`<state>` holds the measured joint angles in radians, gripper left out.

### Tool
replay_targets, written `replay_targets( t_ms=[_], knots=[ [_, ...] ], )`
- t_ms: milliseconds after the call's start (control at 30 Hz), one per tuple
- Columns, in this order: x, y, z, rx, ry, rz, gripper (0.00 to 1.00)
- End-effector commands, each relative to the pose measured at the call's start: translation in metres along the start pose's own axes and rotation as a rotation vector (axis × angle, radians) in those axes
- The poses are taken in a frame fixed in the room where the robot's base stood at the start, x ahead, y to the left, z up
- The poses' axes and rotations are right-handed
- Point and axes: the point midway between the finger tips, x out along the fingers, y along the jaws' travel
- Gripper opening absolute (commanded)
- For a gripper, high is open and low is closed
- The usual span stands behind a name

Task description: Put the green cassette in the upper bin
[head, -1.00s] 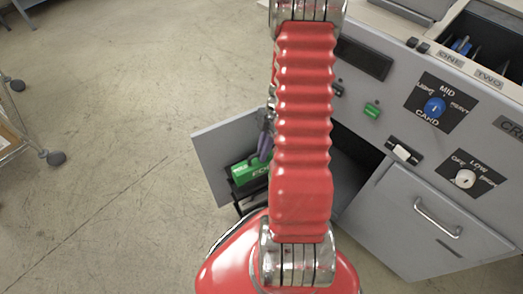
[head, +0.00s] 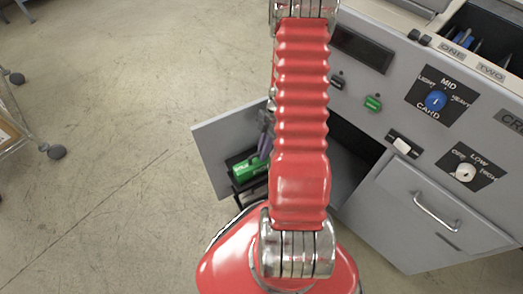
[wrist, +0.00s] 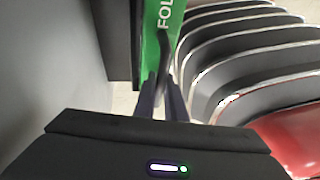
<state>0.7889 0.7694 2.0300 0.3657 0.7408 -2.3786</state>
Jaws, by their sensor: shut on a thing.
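The green cassette (head: 243,168), with pale lettering, shows in the head view just left of my red arm, beside the open grey door. It also fills the top middle of the wrist view (wrist: 152,42). My gripper (wrist: 163,88) is shut on the cassette, with its dark fingers at the near end. In the head view the gripper (head: 265,143) is partly hidden behind my arm. A black rack-like part (head: 250,186) lies directly below the cassette; I cannot tell whether they touch. I cannot pick out the upper bin for certain.
The open grey door (head: 218,132) stands out from the grey cabinet (head: 385,70). The cabinet face has knobs and a green button (head: 373,103). A wire cart (head: 20,135) stands far left; floor between is clear.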

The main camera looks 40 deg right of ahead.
Motion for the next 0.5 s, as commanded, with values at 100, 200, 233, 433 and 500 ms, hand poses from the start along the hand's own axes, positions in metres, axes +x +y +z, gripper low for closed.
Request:
replay_targets(
  t_ms=[100,200,233,433,500],
  knots=[
    [0.005,0.001,0.002,0.0,0.001,-0.001,0.0],
    [0.009,0.002,0.004,0.0,0.0,-0.001,0.0],
    [0.011,0.002,0.005,0.0,0.0,0.0,0.0],
    [0.016,0.003,0.007,-0.001,0.0,0.0,0.0],
    [0.016,0.004,0.007,-0.001,0.0,0.0,0.0]
  ],
)
